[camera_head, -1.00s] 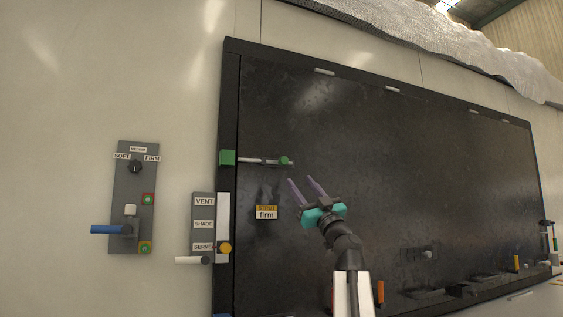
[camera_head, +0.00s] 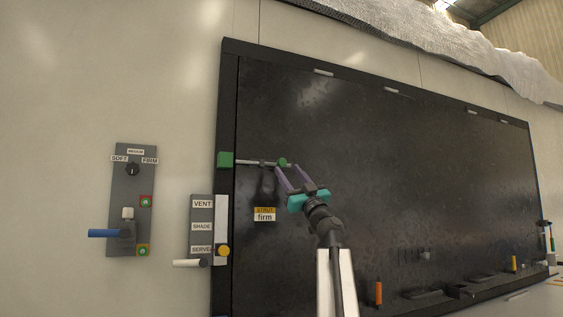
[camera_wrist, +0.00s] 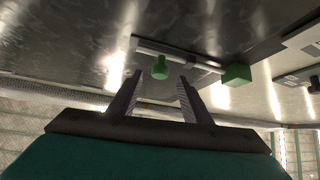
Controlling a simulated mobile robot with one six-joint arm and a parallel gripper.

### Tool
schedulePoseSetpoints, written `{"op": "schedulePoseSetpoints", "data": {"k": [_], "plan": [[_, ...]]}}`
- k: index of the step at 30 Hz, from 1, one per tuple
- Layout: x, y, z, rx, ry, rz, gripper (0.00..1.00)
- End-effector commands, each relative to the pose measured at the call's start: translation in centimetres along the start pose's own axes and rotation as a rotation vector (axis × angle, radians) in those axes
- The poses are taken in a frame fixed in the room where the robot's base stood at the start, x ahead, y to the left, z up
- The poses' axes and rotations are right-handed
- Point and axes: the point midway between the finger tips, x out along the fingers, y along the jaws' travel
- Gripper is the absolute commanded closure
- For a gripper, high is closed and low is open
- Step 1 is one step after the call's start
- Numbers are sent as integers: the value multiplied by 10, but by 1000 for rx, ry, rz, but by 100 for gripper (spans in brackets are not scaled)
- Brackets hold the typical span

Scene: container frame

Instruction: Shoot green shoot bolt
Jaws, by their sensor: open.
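The green shoot bolt has a pale rod (camera_head: 250,162) lying level on the dark panel, with a round green knob (camera_head: 282,162) near its right end. A green block (camera_head: 225,159) sits at its left end, on the panel's frame. The wrist view shows the knob (camera_wrist: 159,68) and the block (camera_wrist: 237,76). My gripper (camera_head: 287,170) is open and empty. Its fingertips are close to the knob in the head view. In the wrist view the knob appears between the fingertips (camera_wrist: 159,80); I cannot tell how deep it sits between them.
A yellow-and-white "firm" label (camera_head: 265,214) is below the bolt. Left of the panel are a VENT/SHADE/SERVE plate (camera_head: 201,215) with a white lever and a grey control plate (camera_head: 120,215) with a blue handle (camera_head: 104,233). An orange handle (camera_head: 378,293) stands low on the panel.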

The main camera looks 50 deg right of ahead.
Motion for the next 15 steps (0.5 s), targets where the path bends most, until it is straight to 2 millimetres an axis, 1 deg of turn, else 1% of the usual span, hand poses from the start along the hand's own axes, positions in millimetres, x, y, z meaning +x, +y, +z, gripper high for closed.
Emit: {"op": "schedulePoseSetpoints", "data": {"k": [1, 6, 15], "plan": [[9, 1, -1, 0, 0, -1, 56], [29, 1, -1, 0, 0, -1, 56], [57, 1, 0, -1, 0, 0, 56]]}}
